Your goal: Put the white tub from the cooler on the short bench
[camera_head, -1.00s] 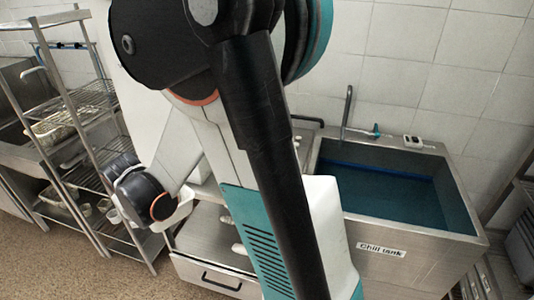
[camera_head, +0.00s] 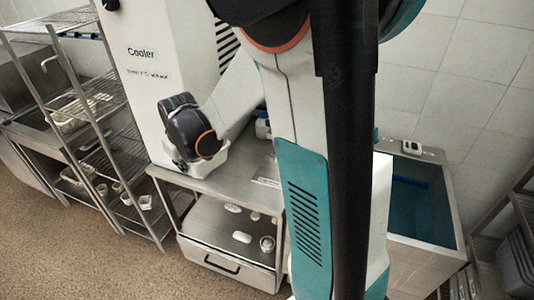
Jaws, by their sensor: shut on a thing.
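The white tub (camera_head: 211,161) is partly hidden behind my gripper (camera_head: 187,160), which is shut on it. The tub is at or just above the left part of a steel bench (camera_head: 232,183); I cannot tell whether it touches the top. The bench stands in front of the white cooler (camera_head: 150,100), marked "Cooler". A small label on the bench's front edge is too small to read. My arm hides the bench's right part.
A wire rack (camera_head: 100,155) with small containers stands left of the bench. A blue-filled tank (camera_head: 425,212) is at the right. Another small object (camera_head: 263,126) sits at the bench's back.

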